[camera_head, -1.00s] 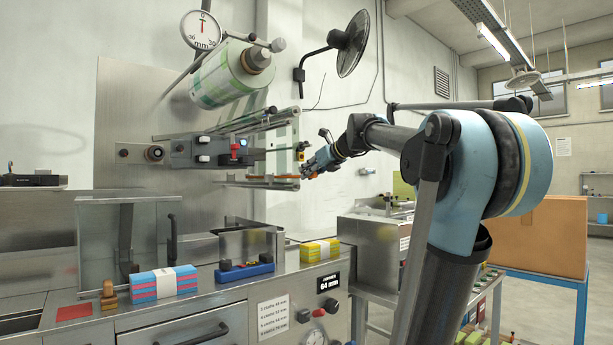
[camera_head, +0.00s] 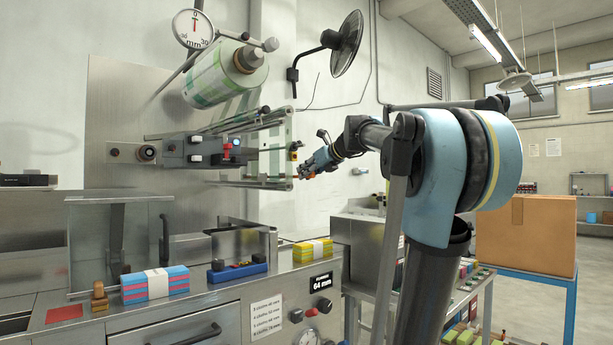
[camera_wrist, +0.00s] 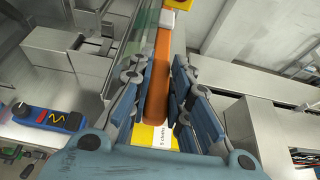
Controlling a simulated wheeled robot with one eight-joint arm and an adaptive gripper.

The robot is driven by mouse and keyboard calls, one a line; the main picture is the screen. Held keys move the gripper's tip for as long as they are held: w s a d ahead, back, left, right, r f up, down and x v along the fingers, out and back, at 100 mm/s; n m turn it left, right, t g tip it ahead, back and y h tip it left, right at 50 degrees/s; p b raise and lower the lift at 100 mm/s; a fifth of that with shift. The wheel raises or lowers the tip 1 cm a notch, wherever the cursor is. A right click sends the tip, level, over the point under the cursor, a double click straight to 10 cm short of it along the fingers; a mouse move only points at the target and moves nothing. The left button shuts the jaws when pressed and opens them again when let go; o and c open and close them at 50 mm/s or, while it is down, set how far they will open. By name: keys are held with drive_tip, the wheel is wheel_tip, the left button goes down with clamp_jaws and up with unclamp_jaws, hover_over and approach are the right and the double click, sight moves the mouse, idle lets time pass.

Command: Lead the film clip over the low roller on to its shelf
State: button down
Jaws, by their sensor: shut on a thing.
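My gripper (camera_head: 303,172) is at the right ends of the roller frame, at about the low roller's height. In the wrist view, its fingers (camera_wrist: 157,97) are closed along both sides of a long orange bar, which I take to be the film clip (camera_wrist: 157,80). Clear film with green stripes (camera_wrist: 139,42) runs along the clip's left side. In the head view the film (camera_head: 277,158) hangs from the upper rollers. The low roller (camera_head: 255,184) is a thin horizontal bar at the film's bottom. I cannot make out the shelf or whether the clip touches the roller.
The printed film reel (camera_head: 222,75) is above left. A control box (camera_head: 205,152) with a red knob sits left of the film. Below, the bench holds a yellow cloth pack (camera_head: 313,250), a blue fixture (camera_head: 237,269) and a pink-and-blue pack (camera_head: 154,283). Open air lies below the rollers.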

wheel_tip(320, 180, down, 13)
idle(2.8)
drive_tip(key=shift+f, duration=0.1)
drive_tip(key=shift+w+a, duration=0.1)
drive_tip(key=shift+w+a, duration=0.7)
drive_tip(key=shift+w, duration=0.2)
idle(0.4)
drive_tip(key=s+a+f, duration=0.1)
drive_tip(key=s+a, duration=0.4)
drive_tip(key=a, duration=0.1)
drive_tip(key=shift+a+f, duration=0.25)
idle(1.3)
drive_tip(key=shift+f, duration=0.1)
